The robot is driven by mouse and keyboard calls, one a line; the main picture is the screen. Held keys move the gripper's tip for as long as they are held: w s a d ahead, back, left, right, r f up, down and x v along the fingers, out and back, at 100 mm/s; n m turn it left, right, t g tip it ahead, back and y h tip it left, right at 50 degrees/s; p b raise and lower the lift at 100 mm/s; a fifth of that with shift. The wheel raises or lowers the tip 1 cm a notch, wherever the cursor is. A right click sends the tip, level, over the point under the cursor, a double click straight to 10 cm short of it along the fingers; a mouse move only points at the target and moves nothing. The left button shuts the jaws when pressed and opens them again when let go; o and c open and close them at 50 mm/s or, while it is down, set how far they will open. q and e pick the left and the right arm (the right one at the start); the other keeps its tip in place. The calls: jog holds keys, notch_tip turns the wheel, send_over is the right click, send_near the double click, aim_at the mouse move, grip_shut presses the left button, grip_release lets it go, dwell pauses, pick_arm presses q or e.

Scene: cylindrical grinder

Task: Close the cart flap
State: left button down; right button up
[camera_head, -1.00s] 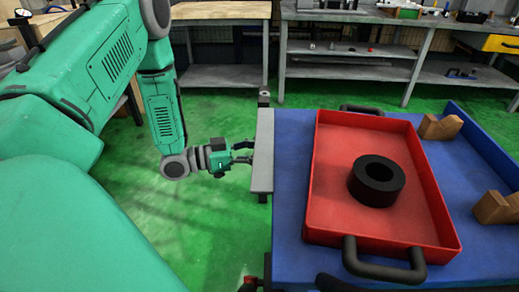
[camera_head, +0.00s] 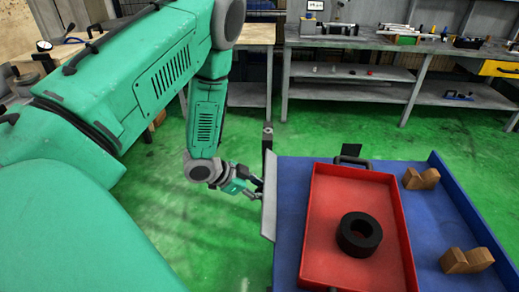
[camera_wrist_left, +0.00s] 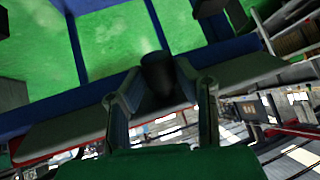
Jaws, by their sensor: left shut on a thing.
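The grey cart flap (camera_head: 269,205) is a narrow panel along the left edge of the blue cart (camera_head: 288,190) in the head view. It looks slanted against the cart top; its exact angle is hard to tell. My left gripper (camera_head: 257,188) is at the outer left side of the flap, shut on it. In the left wrist view, a dark round-ended piece (camera_wrist_left: 158,75) sits between the fingers of my left gripper (camera_wrist_left: 163,90), with a pale panel edge running across behind them. The exact contact is unclear. My right gripper is not in view.
On the cart is a red tray (camera_head: 323,230) with a black ring (camera_head: 359,235) in it. Wooden V-blocks (camera_head: 467,261) stand to its right. Workbenches (camera_head: 350,42) line the back. Green floor (camera_head: 215,235) left of the cart is clear.

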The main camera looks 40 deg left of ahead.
aim_at(268, 183)
pick_arm(q)
jog(key=g+y+p, duration=0.1)
jog(key=r+g+y+p, duration=0.1)
jog(key=p, duration=0.1)
jog(key=r+g+y+p, duration=0.1)
jog(key=p, duration=0.1)
jog(key=shift+w+d+r+m, duration=0.25)
jog(key=shift+w+d+m, duration=0.05)
jog(key=shift+w+m, duration=0.1)
jog(key=shift+w+d+r+g+y+p, duration=0.1)
jog(key=shift+d+r+g+y+p, duration=0.05)
jog(key=shift+g+y+p, duration=0.3)
jog(key=shift+w+d+r+g+y+p, duration=0.15)
jog(key=shift+g+y+p, duration=0.2)
jog(key=shift+y, duration=0.2)
jog(key=shift+w+d+r+m+g+y+p, duration=0.15)
jog(key=shift+g+y+p, duration=0.15)
jog(key=shift+g+y, duration=0.15)
jog(key=shift+w+d+m+g+y+p, duration=0.15)
jog(key=shift+g+y+p, duration=0.1)
jog(key=shift+g+y, duration=0.15)
jog(key=shift+s, duration=0.1)
jog(key=c, duration=1.3)
grip_release()
jog(key=shift+o, duration=0.2)
